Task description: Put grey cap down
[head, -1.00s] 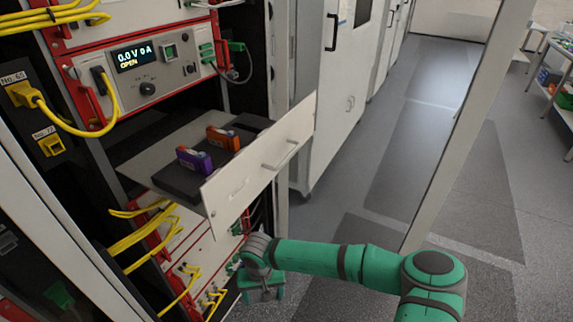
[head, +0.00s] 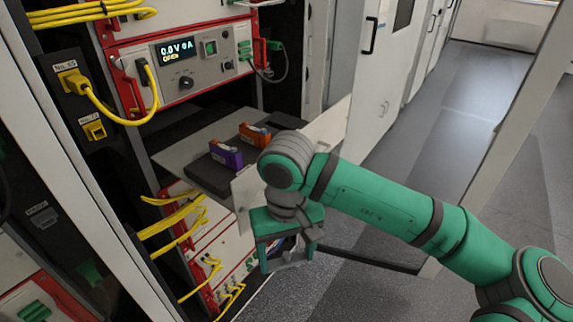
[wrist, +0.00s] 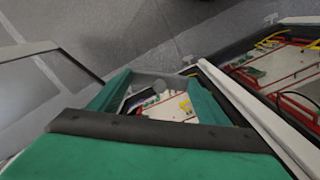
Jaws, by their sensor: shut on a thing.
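My gripper (head: 289,262) points down in front of the rack, beside the open drawer's front panel. Its two green fingers stand apart, with a small grey piece between the tips. In the wrist view my gripper (wrist: 158,82) shows the same grey cap (wrist: 160,87) held at its tips, small and partly hidden by the fingers. It is clear of any surface as far as I can see.
The open drawer (head: 180,155) holds a dark mat with a purple holder (head: 226,154) and an orange holder (head: 254,135). Its white front (head: 329,125) is partly behind my arm. Yellow cables (head: 172,220) hang from the rack at left. Open floor (head: 440,120) lies to the right.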

